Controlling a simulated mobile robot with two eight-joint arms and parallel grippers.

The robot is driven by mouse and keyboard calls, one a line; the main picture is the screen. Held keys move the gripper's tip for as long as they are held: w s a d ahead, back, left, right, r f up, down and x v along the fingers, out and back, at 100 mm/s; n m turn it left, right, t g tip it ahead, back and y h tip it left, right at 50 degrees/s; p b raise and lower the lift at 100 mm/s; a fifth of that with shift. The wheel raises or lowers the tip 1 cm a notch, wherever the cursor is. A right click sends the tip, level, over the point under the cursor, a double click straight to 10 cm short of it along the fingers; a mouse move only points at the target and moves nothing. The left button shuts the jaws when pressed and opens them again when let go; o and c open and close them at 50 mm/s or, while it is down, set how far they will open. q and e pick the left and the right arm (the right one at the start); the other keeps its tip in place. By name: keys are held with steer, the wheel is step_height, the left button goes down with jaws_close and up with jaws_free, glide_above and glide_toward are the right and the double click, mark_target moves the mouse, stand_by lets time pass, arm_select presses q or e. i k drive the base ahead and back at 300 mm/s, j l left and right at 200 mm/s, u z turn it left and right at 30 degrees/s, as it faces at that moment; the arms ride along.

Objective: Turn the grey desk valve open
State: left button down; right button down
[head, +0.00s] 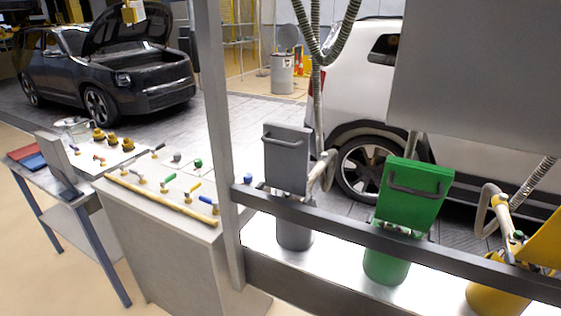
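The grey desk (165,250) stands left of centre, with a row of small brass valves with coloured lever handles along its front. A green-handled valve (167,180), a yellow-handled valve (193,189) and a blue-handled valve (208,201) are the clearest. A small grey round knob (177,157) sits behind them, left of a green knob (198,163). Which part is the grey desk valve is too small to tell, and so is whether it is open. Neither of my grippers is in view.
A grey post (215,130) and rail (400,245) stand in front of the desk's right end. Grey (287,160), green (412,195) and yellow (547,240) units with hoses stand at right. A side table (75,205) adjoins the desk's left. Cars stand behind.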

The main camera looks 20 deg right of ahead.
mark_target(141, 174)
steer(key=i+j, duration=0.85)
